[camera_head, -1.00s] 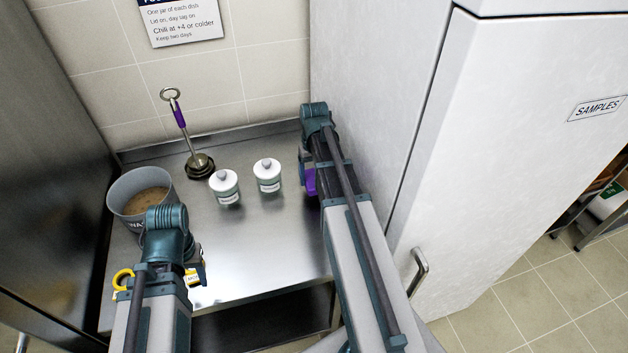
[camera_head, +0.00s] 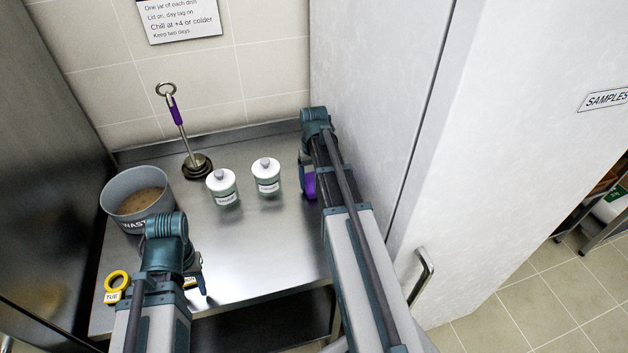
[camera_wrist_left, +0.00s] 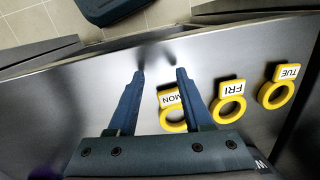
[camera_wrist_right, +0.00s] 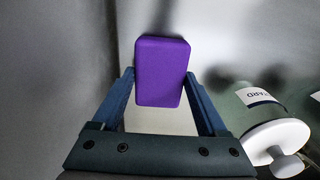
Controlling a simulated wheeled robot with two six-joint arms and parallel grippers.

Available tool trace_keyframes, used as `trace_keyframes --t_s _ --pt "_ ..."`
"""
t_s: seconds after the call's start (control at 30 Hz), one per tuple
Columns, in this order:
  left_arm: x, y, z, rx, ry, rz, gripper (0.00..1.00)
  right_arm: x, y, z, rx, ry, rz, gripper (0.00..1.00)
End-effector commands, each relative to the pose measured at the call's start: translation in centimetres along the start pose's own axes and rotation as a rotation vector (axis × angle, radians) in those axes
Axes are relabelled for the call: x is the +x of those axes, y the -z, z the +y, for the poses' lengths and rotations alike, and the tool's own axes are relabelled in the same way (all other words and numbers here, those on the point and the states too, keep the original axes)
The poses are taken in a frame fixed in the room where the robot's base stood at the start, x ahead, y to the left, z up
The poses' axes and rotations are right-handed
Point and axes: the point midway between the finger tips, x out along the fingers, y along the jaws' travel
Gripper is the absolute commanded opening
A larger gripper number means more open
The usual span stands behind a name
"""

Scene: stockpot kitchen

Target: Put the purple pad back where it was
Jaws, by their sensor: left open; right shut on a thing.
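The purple pad (camera_wrist_right: 162,70) is between the fingers of my right gripper (camera_wrist_right: 160,82), which is shut on it. A pale surface shows just below the pad in the right wrist view; I cannot tell whether it is part of it. In the head view a piece of the purple pad (camera_head: 309,186) shows beside my right arm, over the right side of the steel counter (camera_head: 255,240), near the white cabinet. Whether the pad touches the counter is hidden. My left gripper (camera_wrist_left: 160,72) is open and empty over the counter's front, beside the yellow MON tag (camera_wrist_left: 173,112).
Two white-lidded jars (camera_head: 222,187) (camera_head: 266,175) stand mid-counter. Yellow FRI (camera_wrist_left: 229,100) and TUE (camera_wrist_left: 276,90) tags lie near my left gripper. The white cabinet (camera_head: 380,100) bounds the right.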

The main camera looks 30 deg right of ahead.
Motion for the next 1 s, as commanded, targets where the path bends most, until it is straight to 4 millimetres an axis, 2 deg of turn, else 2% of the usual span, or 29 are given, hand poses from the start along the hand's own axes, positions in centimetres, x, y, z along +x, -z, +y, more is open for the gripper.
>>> trace_keyframes --t_s 0.07,0.1,0.2,0.47,0.67,0.87,1.0 --pt "0.4 0.0 0.0 0.000 0.000 0.000 0.50 0.4 0.0 0.0 0.000 0.000 0.000 0.32" --pt "0.3 0.0 0.0 0.000 0.000 0.000 0.50 0.3 0.0 0.0 0.000 0.000 0.000 0.82" --pt "0.2 0.0 0.0 0.000 0.000 0.000 0.50 0.2 0.0 0.0 0.000 0.000 0.000 1.00" --pt "0.2 0.0 0.0 0.000 0.000 0.000 0.50 0.2 0.0 0.0 0.000 0.000 0.000 1.00" --pt "-0.6 0.0 -0.1 0.000 0.000 0.000 0.50 -0.6 0.0 0.0 0.000 0.000 0.000 1.00" --pt "-2.7 -0.2 -0.2 0.000 0.000 0.000 0.50 -2.7 0.0 0.0 0.000 0.000 0.000 1.00" --pt "-4.7 -0.3 -0.5 0.000 0.000 0.000 0.50 -4.8 0.0 0.0 0.000 0.000 0.000 1.00"
